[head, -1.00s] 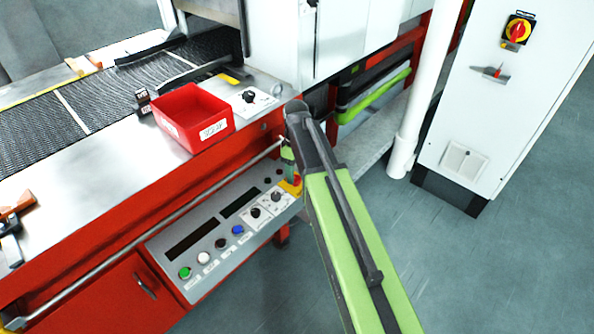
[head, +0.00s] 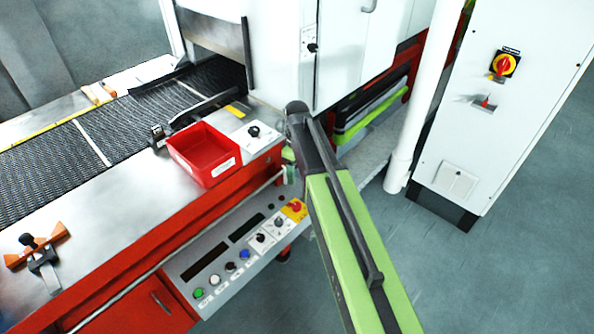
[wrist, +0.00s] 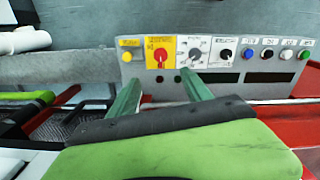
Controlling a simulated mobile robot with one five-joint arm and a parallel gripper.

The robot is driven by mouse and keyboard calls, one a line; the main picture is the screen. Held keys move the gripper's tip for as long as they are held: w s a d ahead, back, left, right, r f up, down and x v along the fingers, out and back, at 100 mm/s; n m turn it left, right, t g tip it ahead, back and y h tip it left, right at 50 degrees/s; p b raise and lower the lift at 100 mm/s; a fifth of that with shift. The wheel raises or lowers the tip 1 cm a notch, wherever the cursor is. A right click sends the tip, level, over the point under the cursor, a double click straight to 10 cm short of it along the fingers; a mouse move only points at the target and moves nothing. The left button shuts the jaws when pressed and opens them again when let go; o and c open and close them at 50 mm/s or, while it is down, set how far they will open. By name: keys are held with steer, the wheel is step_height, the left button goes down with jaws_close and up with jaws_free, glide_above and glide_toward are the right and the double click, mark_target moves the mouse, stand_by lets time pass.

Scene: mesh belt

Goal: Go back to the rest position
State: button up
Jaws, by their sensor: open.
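My gripper (wrist: 160,84) shows in the wrist view as two green fingers, spread apart with nothing between them. The grey control panel (wrist: 233,60) lies beyond the fingertips, with its red knob on a yellow plate (wrist: 160,52) near the gap between them. In the head view my green and black arm reaches up from the bottom right toward the panel's right end (head: 292,211). There only a bit of green finger shows beside the arm, and the rest of the gripper is hidden. I cannot tell how far the fingers are from the panel.
A red bin (head: 203,152) stands on the machine's metal ledge, beside the dark mesh belt (head: 60,150). An orange and black clamp-like tool (head: 38,255) lies at the left. A white post (head: 415,110) and white cabinet (head: 500,110) stand right. Grey floor (head: 520,270) is clear at lower right.

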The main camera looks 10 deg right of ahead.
steer(key=s+d+m, duration=0.1)
steer(key=s+m, duration=0.8)
steer(key=s, duration=0.6)
steer(key=shift+d+m, duration=0.2)
steer(key=shift+m, duration=0.1)
steer(key=shift+c, duration=0.3)
